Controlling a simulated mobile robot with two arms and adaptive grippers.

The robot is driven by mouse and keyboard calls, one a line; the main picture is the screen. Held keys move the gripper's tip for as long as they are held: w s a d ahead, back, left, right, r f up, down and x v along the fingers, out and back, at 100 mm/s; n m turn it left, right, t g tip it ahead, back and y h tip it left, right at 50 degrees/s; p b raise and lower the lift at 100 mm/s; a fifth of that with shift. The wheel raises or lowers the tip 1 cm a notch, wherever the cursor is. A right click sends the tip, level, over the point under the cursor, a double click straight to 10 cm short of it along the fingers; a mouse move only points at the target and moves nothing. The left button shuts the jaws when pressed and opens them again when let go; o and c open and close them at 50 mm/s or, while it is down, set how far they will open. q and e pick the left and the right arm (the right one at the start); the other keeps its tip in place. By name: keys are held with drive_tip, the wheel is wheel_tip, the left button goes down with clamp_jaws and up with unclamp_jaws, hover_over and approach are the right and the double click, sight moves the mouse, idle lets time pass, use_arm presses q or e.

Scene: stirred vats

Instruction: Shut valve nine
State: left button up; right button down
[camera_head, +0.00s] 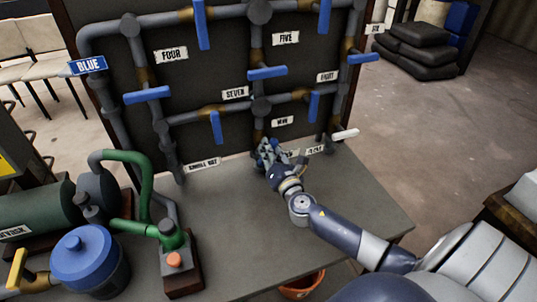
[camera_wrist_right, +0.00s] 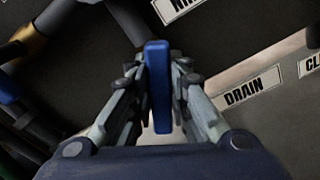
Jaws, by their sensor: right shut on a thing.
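The valve nine label (camera_head: 283,121) is on the dark panel, right of a vertical pipe. It shows partly at the top of the right wrist view (camera_wrist_right: 178,8). My right gripper (camera_head: 267,153) is at the lower part of that pipe, just below the label. In the right wrist view its fingers (camera_wrist_right: 158,90) are shut on a blue valve handle (camera_wrist_right: 158,75), one on each side. In the head view the gripper mostly hides this handle, so its angle to the pipe cannot be told. My left gripper is not in view.
Other blue levers, such as one below SEVEN (camera_head: 216,127) and one to the right (camera_head: 314,105), are close by. A white lever (camera_head: 345,134) and the DRAIN label (camera_wrist_right: 246,90) are right of the gripper. A green pump pipe (camera_head: 140,170) stands left; the bench middle (camera_head: 240,210) is clear.

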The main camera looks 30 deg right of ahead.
drive_tip(key=m, duration=0.1)
drive_tip(key=m+b, duration=0.1)
drive_tip(key=m, duration=0.1)
drive_tip(key=shift+d+f, duration=0.1)
drive_tip(key=shift+f, duration=0.15)
drive_tip(key=m+b, duration=0.1)
drive_tip(key=m, duration=0.2)
drive_tip(key=shift+d+m+b, duration=0.1)
drive_tip(key=shift+m+b, duration=0.2)
drive_tip(key=shift+b, duration=0.1)
drive_tip(key=m, duration=0.3)
drive_tip(key=shift+f+b, duration=0.15)
drive_tip(key=shift+b, duration=0.15)
drive_tip(key=shift+m, duration=1.3)
drive_tip(key=c, duration=1.5)
unclamp_jaws()
drive_tip(key=shift+f, duration=0.1)
drive_tip(key=v, duration=1.2)
drive_tip(key=shift+s+d, duration=0.1)
